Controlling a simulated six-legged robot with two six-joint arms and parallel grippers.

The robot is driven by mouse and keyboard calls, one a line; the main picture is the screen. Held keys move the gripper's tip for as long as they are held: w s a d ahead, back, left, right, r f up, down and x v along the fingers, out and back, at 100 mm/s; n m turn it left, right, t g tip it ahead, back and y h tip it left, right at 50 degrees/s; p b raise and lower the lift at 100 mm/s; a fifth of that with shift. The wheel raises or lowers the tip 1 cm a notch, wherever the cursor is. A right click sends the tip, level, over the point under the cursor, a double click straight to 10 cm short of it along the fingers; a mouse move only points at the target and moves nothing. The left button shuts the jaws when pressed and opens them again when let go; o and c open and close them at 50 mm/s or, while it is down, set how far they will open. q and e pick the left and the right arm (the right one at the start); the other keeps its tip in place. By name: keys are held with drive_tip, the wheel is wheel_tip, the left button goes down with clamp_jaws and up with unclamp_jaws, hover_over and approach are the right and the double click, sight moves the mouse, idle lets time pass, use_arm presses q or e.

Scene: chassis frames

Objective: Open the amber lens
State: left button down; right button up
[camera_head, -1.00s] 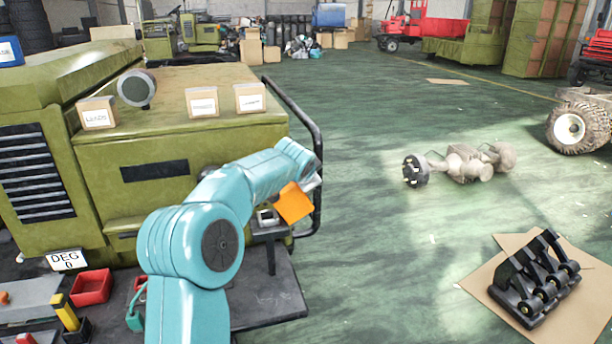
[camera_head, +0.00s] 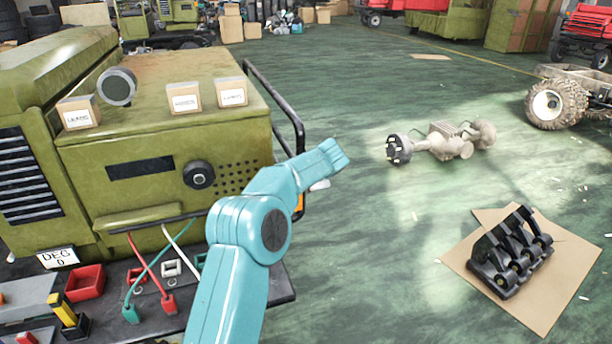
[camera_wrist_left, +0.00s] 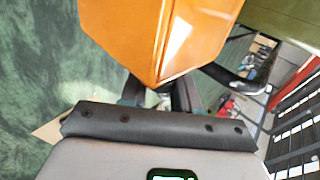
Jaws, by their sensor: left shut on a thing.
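The amber lens (camera_wrist_left: 160,35) fills the top middle of the left wrist view as a glossy orange piece with angled faces. My left gripper (camera_wrist_left: 160,92) is shut on its lower end. In the head view only an orange sliver of the lens (camera_head: 299,203) shows behind my teal arm, near the green machine's right side. My left gripper is mostly hidden there by the arm. I cannot tell how the lens sits relative to any mount or hinge. My right gripper is not in view.
The green machine (camera_head: 150,200) stands at left with a black rail (camera_head: 290,110) at its corner. Three labelled boxes and a round gauge (camera_head: 117,86) sit on top. Cables hang over a dark shelf (camera_head: 270,285).

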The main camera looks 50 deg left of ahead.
use_arm(q)
drive_tip(key=shift+w+r, duration=0.15)
drive_tip(key=shift+r, duration=0.2)
drive_tip(key=c, duration=0.9)
unclamp_jaws()
drive_tip(key=shift+a, duration=0.1)
drive_tip(key=shift+s+d+r+b, duration=0.2)
drive_tip(key=shift+d+b, duration=0.1)
drive_tip(key=shift+d, duration=0.1)
drive_tip(key=b+v, duration=0.2)
drive_tip(key=v, duration=1.3)
drive_tip(key=shift+d, duration=0.1)
